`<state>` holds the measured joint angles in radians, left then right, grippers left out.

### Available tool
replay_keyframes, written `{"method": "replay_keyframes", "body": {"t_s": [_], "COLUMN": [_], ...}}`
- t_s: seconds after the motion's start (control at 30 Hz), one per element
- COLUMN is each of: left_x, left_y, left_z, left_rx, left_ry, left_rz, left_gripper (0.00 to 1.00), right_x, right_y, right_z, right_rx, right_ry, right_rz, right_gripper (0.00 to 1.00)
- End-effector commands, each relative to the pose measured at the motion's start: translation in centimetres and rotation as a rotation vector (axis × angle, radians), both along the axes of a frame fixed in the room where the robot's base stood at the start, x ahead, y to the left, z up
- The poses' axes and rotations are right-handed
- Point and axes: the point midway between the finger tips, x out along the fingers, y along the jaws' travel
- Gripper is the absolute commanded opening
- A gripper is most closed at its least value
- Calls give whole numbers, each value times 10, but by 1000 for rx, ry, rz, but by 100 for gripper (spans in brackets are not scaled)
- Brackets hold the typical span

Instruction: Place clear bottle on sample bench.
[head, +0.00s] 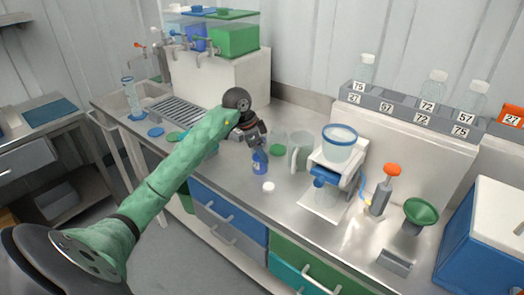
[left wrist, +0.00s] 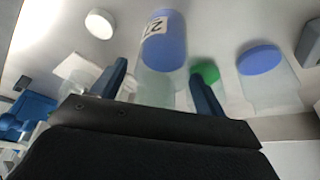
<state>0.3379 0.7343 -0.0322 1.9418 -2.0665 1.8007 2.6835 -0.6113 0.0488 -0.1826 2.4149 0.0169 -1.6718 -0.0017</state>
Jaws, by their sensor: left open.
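My left gripper (head: 256,143) is open above the steel bench (head: 232,180), at a small bottle (head: 260,164). The bottle has a clear upper part, a blue lower part and a white number label. In the left wrist view the bottle (left wrist: 163,45) shows between the two open fingers (left wrist: 157,76); whether they touch it I cannot tell. Its base meets the bench. A white cap (head: 268,187) lies in front of it and also shows in the left wrist view (left wrist: 100,23). My right gripper is not in view.
A clear jug (head: 300,150), a green disc (head: 277,150) and a filter stand (head: 325,195) are close to the right. Clear capped bottles (head: 366,72) stand on a numbered rack (head: 385,104) behind. A blue cooler (head: 478,240) fills the right end. The front bench edge left of the white cap is clear.

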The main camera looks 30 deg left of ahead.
Motion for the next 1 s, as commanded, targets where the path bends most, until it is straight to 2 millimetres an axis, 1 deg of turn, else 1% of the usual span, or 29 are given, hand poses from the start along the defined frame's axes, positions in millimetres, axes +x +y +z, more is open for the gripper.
{"method": "replay_keyframes", "body": {"t_s": [0.1,0.17,0.2,0.27,0.4,0.5,0.6,0.8,1.0], "left_x": [-3,-7,-8,-11,-18,-22,-25,-28,-28], "left_y": [6,9,11,15,23,27,30,33,33], "left_z": [15,25,32,44,68,83,94,105,106], "left_rx": [2,3,3,2,2,2,1,0,-1], "left_ry": [-4,-3,-3,-4,-3,-2,-1,-1,-1], "left_rz": [0,0,1,0,2,0,0,0,0], "left_gripper": [73,73,73,73,73,73,73,73,73], "right_x": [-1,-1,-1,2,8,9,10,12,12], "right_y": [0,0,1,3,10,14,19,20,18], "right_z": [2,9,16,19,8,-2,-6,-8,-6], "right_rx": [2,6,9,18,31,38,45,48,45], "right_ry": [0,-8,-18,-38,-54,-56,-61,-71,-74], "right_rz": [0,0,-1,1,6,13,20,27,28], "right_gripper": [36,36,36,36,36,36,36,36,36]}}
